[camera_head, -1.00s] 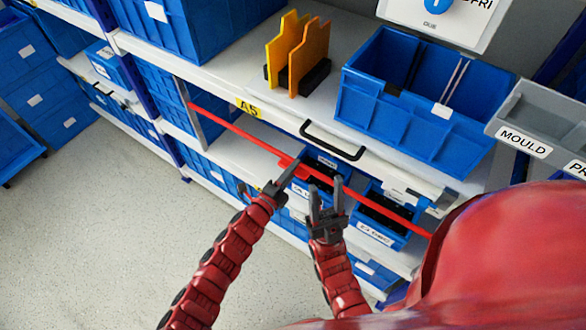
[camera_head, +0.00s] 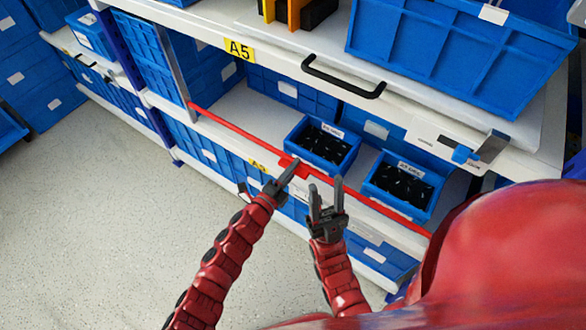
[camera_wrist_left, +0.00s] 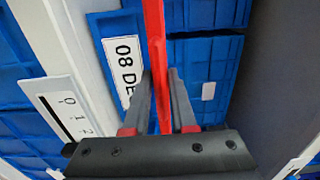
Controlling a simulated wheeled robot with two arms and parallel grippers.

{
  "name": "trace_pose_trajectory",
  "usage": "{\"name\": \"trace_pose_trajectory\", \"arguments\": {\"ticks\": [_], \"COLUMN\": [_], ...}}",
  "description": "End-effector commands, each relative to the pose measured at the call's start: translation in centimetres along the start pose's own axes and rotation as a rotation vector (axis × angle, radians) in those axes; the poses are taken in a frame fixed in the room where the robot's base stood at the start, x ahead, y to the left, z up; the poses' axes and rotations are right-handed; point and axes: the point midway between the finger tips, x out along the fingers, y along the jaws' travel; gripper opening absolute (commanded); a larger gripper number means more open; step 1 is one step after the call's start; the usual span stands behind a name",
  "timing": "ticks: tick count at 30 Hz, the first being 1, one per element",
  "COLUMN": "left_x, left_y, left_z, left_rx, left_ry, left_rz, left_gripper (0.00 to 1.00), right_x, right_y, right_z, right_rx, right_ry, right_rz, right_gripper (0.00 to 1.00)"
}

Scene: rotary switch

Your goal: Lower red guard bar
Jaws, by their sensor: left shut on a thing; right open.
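The red guard bar (camera_head: 238,131) runs slanting across the shelf front in the head view, along the front edge of the lower shelf and in front of its small bins. My left gripper (camera_head: 288,172) is shut on the bar near its middle, by a small red tab (camera_head: 301,168). In the left wrist view the bar (camera_wrist_left: 154,35) passes between the two fingers (camera_wrist_left: 160,88). My right gripper (camera_head: 325,190) is open and empty, just right of the left one and in front of the bar. The bar's right end is partly hidden by my red body.
Two blue bins (camera_head: 322,147) (camera_head: 400,188) with black parts stand behind the bar. Above is a white shelf edge with a yellow A5 label (camera_head: 239,49) and a black handle (camera_head: 343,80). The floor (camera_head: 110,210) at left is clear.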

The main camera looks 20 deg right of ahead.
Motion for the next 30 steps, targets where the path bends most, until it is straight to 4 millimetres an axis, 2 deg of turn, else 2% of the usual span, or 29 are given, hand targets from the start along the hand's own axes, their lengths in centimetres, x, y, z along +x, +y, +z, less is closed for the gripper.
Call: {"name": "trace_pose_trajectory", "arguments": {"ticks": [1, 8, 9, 12, 19, 23, 26, 30], "left_x": [-0.2, -0.2, -0.2, -0.2, -0.2, -1.1, -2.6, -5.8], "left_y": [0.5, 0.7, 0.7, 0.7, 0.5, 0.4, 0.6, 0.7], "left_z": [0.0, 0.0, 0.0, 0.0, 0.0, 0.0, 0.1, 0.1], "left_rx": [0.001, 0.001, 0.001, 0.001, 0.001, 0.002, 0.001, 0.001], "left_ry": [-0.002, -0.003, -0.003, -0.003, -0.002, -0.002, -0.004, -0.004], "left_rz": [0.01, 0.014, 0.014, 0.013, 0.009, 0.007, 0.012, 0.014], "left_gripper": [0.0, 0.0, 0.32, 0.45, 0.45, 0.45, 0.45, 0.45], "right_x": [0.0, 0.0, 0.0, 0.0, 0.0, 0.0, -0.1, -0.2], "right_y": [0.0, 0.0, 0.0, 0.0, 0.0, 0.0, 0.0, 0.0], "right_z": [0.0, 0.0, 0.0, 0.0, 0.0, 0.0, 0.0, 0.0], "right_rx": [0.0, 0.0, 0.0, 0.0, 0.0, 0.0, 0.0, 0.0], "right_ry": [0.0, 0.0, 0.0, 0.0, 0.0, 0.0, 0.0, 0.0], "right_rz": [0.0, 0.0, 0.0, 0.0, 0.0, 0.0, 0.0, 0.0], "right_gripper": [0.45, 0.45, 0.45, 0.45, 0.45, 0.45, 0.45, 0.45]}}
